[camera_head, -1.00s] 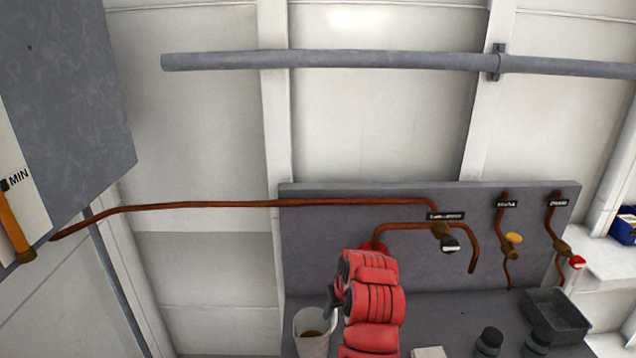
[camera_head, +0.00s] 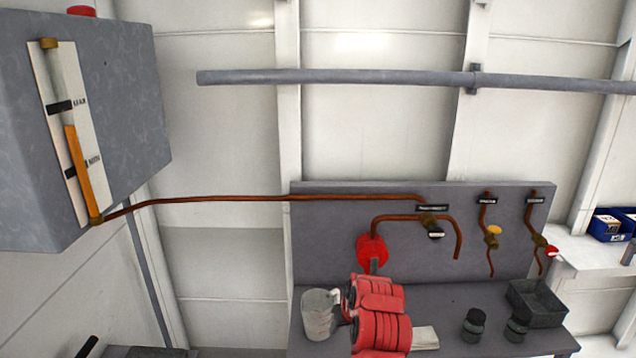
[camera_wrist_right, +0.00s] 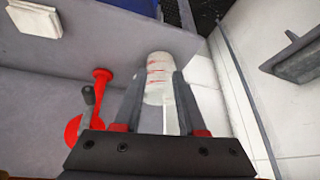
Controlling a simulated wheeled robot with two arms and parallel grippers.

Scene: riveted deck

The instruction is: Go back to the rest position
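My right gripper (camera_wrist_right: 160,88) is open. Its two fingers stand apart on either side of a thin pale strip, which looks like the handle of a clear measuring jug (camera_wrist_right: 159,72) with red marks. In the head view the jug (camera_head: 318,318) stands upright on the grey bench, just left of my red right wrist (camera_head: 376,300). The fingers are mostly hidden there, and I cannot tell whether they touch the jug. My left gripper is not in view.
A grey tank (camera_head: 130,90) with an orange-filled gauge hangs at left. Behind the bench are a panel (camera_head: 330,240) with copper pipes and valves, and a red handwheel (camera_head: 371,252) close to my wrist. Dark jars (camera_head: 474,326) and a grey bin (camera_head: 537,303) stand at right.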

